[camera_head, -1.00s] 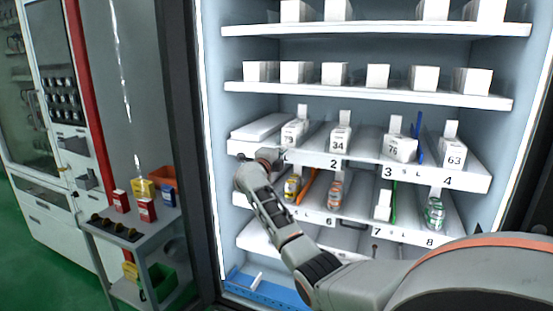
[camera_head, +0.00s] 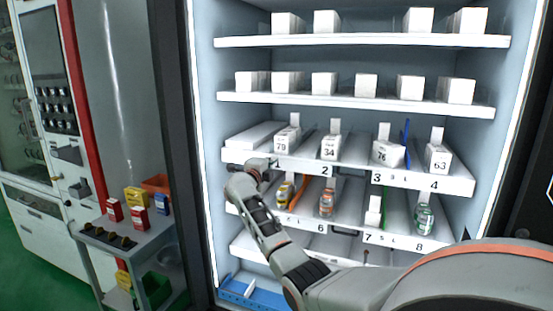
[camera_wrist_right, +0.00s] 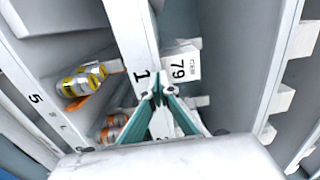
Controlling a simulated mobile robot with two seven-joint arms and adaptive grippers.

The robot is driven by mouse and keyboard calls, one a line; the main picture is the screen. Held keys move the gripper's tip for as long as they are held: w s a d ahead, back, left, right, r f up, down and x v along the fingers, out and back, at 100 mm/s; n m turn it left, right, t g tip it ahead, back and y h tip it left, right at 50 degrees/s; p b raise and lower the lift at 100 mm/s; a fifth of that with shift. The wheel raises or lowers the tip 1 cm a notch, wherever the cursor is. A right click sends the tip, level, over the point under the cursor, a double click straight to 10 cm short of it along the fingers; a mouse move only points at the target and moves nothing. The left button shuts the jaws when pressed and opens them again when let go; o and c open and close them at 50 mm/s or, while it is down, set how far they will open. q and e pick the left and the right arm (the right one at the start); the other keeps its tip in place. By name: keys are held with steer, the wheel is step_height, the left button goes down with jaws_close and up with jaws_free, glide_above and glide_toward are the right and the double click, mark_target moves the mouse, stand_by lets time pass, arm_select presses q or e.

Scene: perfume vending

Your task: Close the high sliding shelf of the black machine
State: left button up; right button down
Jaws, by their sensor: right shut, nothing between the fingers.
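The high sliding shelf (camera_head: 350,172) is a white tray with a front lip numbered 1 to 4, inside the lit black-framed machine (camera_head: 176,150). It holds white boxes marked 79, 34, 76 and 63. My right gripper (camera_head: 266,163) is at the left end of this lip, near label 1, and partly hides it. In the right wrist view, its fingertips (camera_wrist_right: 160,96) are shut and empty, right by the lip (camera_wrist_right: 136,40) at number 1. I cannot tell whether they touch it. My left gripper is not in view.
Below is a shelf numbered 5 to 8 (camera_head: 335,232) with cans and bottles. Two fixed shelves with white boxes (camera_head: 365,98) are above. A grey cart (camera_head: 140,240) with small boxes stands left. My right arm crosses the lower shelves.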

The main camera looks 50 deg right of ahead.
steer(key=v, duration=1.1)
steer(key=shift+a, duration=0.2)
steer(key=shift+s+r, duration=0.1)
